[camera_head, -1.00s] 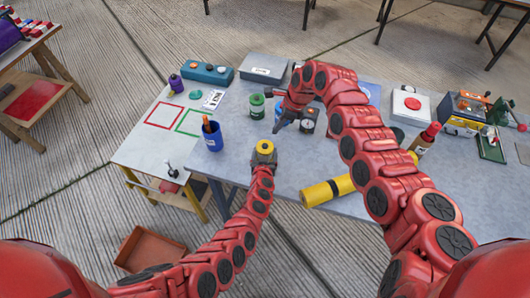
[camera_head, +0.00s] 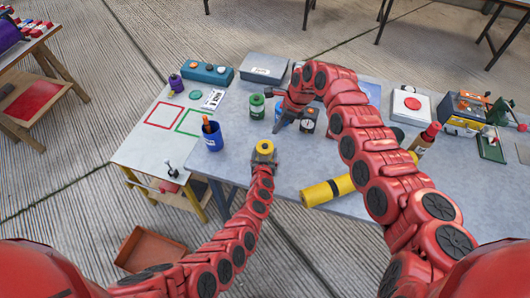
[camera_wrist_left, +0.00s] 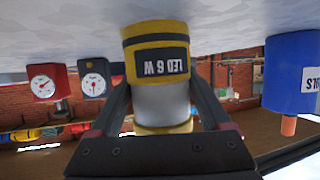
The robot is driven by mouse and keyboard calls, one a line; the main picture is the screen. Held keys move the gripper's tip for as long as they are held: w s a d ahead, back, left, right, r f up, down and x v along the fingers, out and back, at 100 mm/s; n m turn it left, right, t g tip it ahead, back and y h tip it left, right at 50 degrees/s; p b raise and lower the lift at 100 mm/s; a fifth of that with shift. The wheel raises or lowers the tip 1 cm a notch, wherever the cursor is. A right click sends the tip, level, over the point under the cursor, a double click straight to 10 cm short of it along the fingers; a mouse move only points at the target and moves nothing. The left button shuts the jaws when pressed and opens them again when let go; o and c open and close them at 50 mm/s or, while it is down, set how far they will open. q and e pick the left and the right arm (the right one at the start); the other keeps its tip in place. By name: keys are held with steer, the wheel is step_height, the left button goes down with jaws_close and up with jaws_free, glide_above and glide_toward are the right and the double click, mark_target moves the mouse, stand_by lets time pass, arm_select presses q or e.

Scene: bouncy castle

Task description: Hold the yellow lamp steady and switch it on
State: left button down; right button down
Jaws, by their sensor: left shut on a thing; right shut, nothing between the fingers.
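The yellow lamp (camera_head: 264,148) stands on the grey table, seen from above in the head view. In the left wrist view the lamp (camera_wrist_left: 157,62) shows a yellow band labelled "LED 6 W" and a pale middle part. My left gripper (camera_head: 263,160) is shut on the lamp, one finger on each side. The lamp's switch cannot be made out.
A blue cup (camera_head: 213,140) stands left of the lamp and a green can (camera_head: 257,106) behind it. Dial gauges (camera_head: 307,124) stand close to my right gripper. A yellow cylinder (camera_head: 327,191) lies at the table's front edge. The table between cup and lamp is clear.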

steer(key=shift+a, duration=0.1)
steer(key=n+t+h, duration=0.1)
steer(key=h, duration=0.3)
glide_above(262, 148)
steer(key=w+d, duration=0.1)
step_height(262, 148, down, 4)
steer(key=shift+d+f, duration=0.1)
steer(key=shift+a+f+t+h, duration=0.2)
steer(key=shift+f+t+h, duration=0.1)
steer(key=shift+t+h, duration=0.45)
steer(key=shift+s+r+n+t+h, duration=0.1)
steer(key=shift+r+n+t+h, duration=0.25)
steer(key=shift+h, duration=0.3)
step_height(262, 148, up, 5)
steer(key=s+t+h, duration=0.1)
steer(key=t+h, duration=0.2)
steer(key=shift+n, duration=0.35)
steer(key=shift+a+f, duration=0.2)
steer(key=shift+f, duration=1.9)
steer(key=shift+a+f, duration=0.2)
steer(key=shift+f, duration=1.85)
steer(key=shift+f, duration=0.1)
